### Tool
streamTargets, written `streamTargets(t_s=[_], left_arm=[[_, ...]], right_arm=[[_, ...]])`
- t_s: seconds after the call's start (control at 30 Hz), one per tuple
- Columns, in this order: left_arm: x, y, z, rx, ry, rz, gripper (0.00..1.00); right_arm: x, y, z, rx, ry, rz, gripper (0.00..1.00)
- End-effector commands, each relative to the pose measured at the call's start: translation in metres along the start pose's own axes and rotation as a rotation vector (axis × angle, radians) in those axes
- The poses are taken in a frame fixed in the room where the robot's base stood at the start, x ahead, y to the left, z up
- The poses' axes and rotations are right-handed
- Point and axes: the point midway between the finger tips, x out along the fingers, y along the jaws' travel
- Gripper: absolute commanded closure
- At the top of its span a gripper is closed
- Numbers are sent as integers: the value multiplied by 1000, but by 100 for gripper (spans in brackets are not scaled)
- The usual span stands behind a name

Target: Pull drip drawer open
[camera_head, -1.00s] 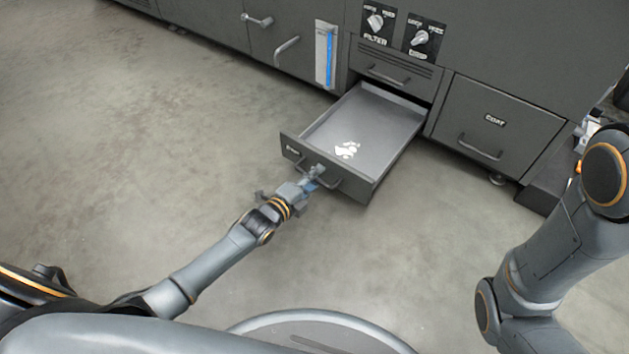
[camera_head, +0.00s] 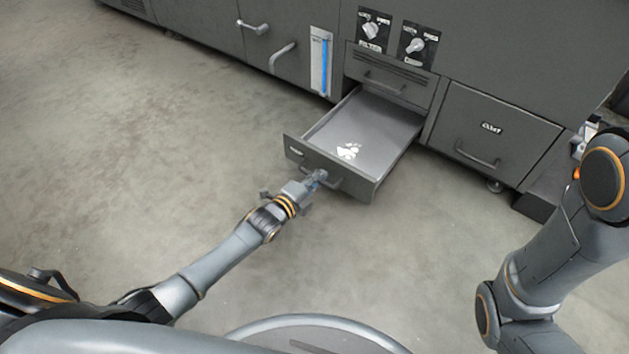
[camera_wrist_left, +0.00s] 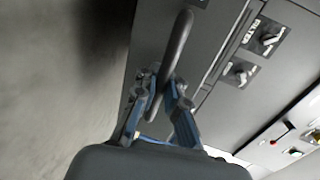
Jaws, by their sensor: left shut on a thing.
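The drip drawer (camera_head: 390,122) is a grey open-topped drawer pulled well out of the low grey cabinet, with a white patch (camera_head: 348,151) on its bottom. Its front panel (camera_head: 352,184) faces me and carries a bar handle. My left gripper (camera_head: 318,178) is at that handle. In the left wrist view my left gripper's blue fingers (camera_wrist_left: 160,98) are shut around the dark handle bar (camera_wrist_left: 176,48). My right arm shows at the right edge of the head view, but its gripper is out of view.
A drawer marked COAT (camera_head: 498,132) is shut to the right. A shut vented panel with a handle (camera_head: 388,76) is above the open drawer. Two knobs (camera_head: 371,30) and a blue gauge (camera_head: 321,62) are on the cabinet face. The concrete floor (camera_head: 150,150) to the left is clear.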

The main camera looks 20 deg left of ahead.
Motion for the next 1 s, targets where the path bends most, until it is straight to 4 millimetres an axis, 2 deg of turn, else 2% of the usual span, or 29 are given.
streamTargets(t_s=[0.23, 0.27, 0.37, 0.77, 0.87, 1.0], left_arm=[[0, 0, -1, 0, 1, 0, 100], [0, 0, -1, 0, 1, 0, 88], [0, 0, -1, 0, 1, 0, 67], [-6, 1, 0, 0, 1, 0, 67], [-19, 2, 0, 0, 1, 0, 67], [-48, 3, 0, 0, 1, 3, 67]], right_arm=[[-1, 0, 2, -1, -5, -1, 60], [0, 0, 2, -1, -4, -1, 60], [0, 0, 2, -1, -4, -1, 60], [-1, 1, 1, 0, -3, 4, 60], [0, 1, 1, 0, -3, 3, 60], [0, 0, 1, 0, -3, 2, 60]])
